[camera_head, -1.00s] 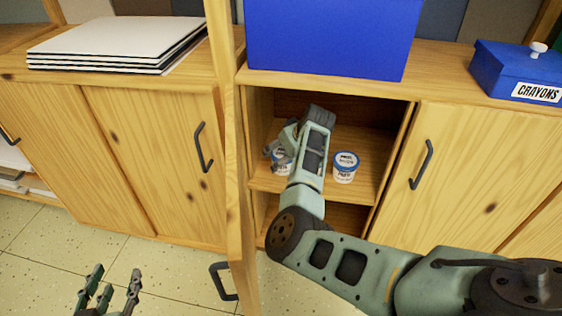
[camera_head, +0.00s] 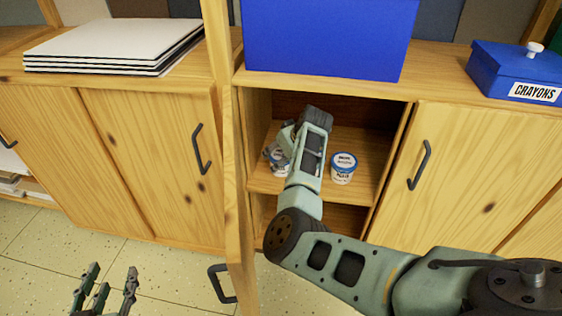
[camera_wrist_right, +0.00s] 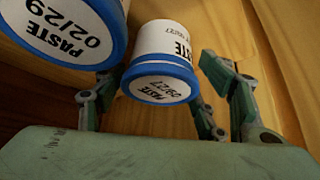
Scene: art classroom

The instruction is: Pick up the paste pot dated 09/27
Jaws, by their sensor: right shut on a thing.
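Two white paste pots with blue lids stand side by side on the cabinet shelf. The pot dated 09/27 (camera_wrist_right: 160,80) is in the middle of the right wrist view, between the fingers of my right gripper (camera_wrist_right: 158,92), which is shut on it. In the head view this pot (camera_head: 279,168) is partly hidden by my right gripper (camera_head: 281,149). The other pot, dated 02/29 (camera_wrist_right: 72,32), is close beside it, and in the head view it stands to the right (camera_head: 343,168). My left gripper (camera_head: 105,288) is low at the left, open and empty over the floor.
The pots are inside an open cabinet compartment with side walls and a shelf (camera_head: 325,185). A hinged door (camera_head: 235,230) stands open at its left. A blue box (camera_head: 330,40) and a crayons box (camera_head: 515,72) sit on top. White boards (camera_head: 115,45) lie at the left.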

